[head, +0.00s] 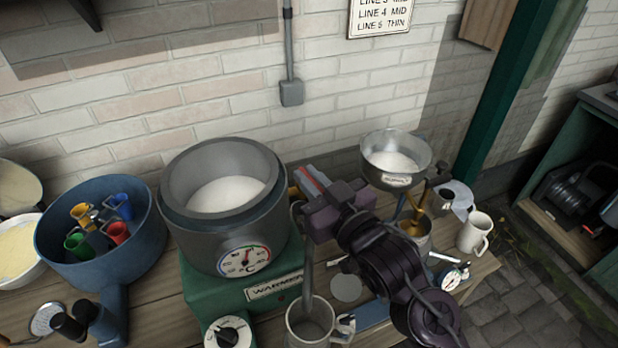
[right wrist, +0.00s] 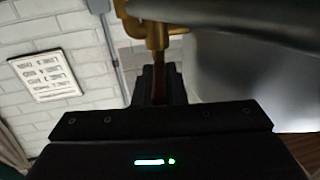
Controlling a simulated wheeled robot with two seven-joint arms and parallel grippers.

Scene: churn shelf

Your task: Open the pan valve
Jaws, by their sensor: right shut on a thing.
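The large grey pan (head: 222,165) holds white contents and sits on the green warmer (head: 240,290). A small brass valve part (head: 293,191) shows at the pan's right side, mostly hidden by my gripper. In the right wrist view, the brass valve (right wrist: 155,32) stands just beyond the fingertips, beside the pan's dark wall. My right gripper (head: 312,183) is at this valve. Its jaws (right wrist: 157,85) are shut on a narrow reddish piece, apparently the valve handle. How far the valve is turned cannot be told. My left gripper is not in view.
A steel jug (head: 310,322) stands below a bent grey pipe (head: 306,260). A blue pot (head: 100,250) with coloured cups is on the left. A smaller raised pan (head: 396,150) and a white mug (head: 474,232) stand on the right. The bench is crowded.

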